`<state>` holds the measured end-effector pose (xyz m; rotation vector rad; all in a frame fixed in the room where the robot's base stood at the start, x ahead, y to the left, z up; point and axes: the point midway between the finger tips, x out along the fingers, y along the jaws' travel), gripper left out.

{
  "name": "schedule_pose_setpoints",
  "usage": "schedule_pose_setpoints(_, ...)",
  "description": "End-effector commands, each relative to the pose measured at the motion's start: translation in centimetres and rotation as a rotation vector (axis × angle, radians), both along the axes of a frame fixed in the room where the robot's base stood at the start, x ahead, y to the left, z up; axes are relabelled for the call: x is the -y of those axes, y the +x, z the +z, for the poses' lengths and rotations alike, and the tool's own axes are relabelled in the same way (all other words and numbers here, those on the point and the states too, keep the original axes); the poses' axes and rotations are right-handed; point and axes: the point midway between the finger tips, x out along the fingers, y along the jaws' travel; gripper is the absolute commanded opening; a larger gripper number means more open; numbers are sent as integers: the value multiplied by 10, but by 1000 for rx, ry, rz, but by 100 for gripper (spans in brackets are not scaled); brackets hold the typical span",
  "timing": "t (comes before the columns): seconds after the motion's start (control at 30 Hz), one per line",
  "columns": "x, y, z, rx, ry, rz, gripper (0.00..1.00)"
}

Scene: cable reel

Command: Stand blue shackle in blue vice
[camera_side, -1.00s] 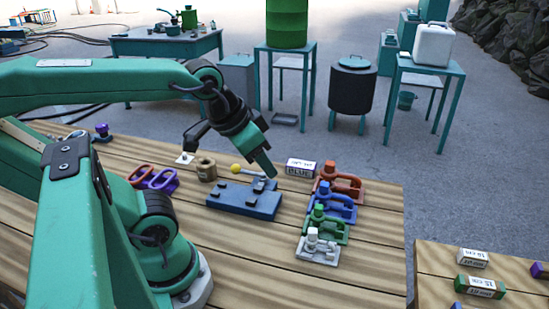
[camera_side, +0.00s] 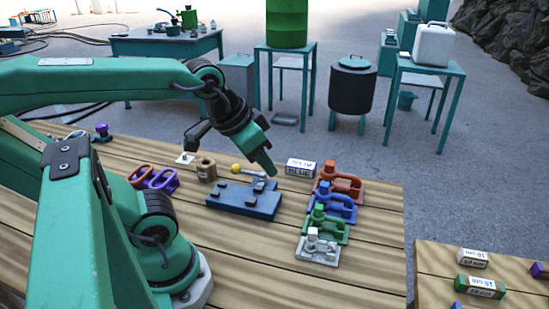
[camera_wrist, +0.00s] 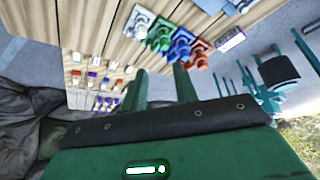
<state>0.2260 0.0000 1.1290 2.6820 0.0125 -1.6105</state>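My gripper (camera_side: 268,173) hangs above the vice's back right part, left of the blue shackle. In the wrist view its two fingers (camera_wrist: 160,82) are apart with nothing between them.
A white label block (camera_side: 300,168) stands behind. Red and purple rings (camera_side: 163,178) and a tan cylinder (camera_side: 206,169) are at left. The front table boards are clear.

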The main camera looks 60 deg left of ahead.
Motion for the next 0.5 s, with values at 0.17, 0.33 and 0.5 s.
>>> schedule_pose_setpoints(0.17, -1, 10, 2, -22, -41, 83, 29)
schedule_pose_setpoints(0.33, -2, 29, 5, -63, -119, 252, 29)
schedule_pose_setpoints(0.5, -5, 55, 6, -111, -212, 474, 29)
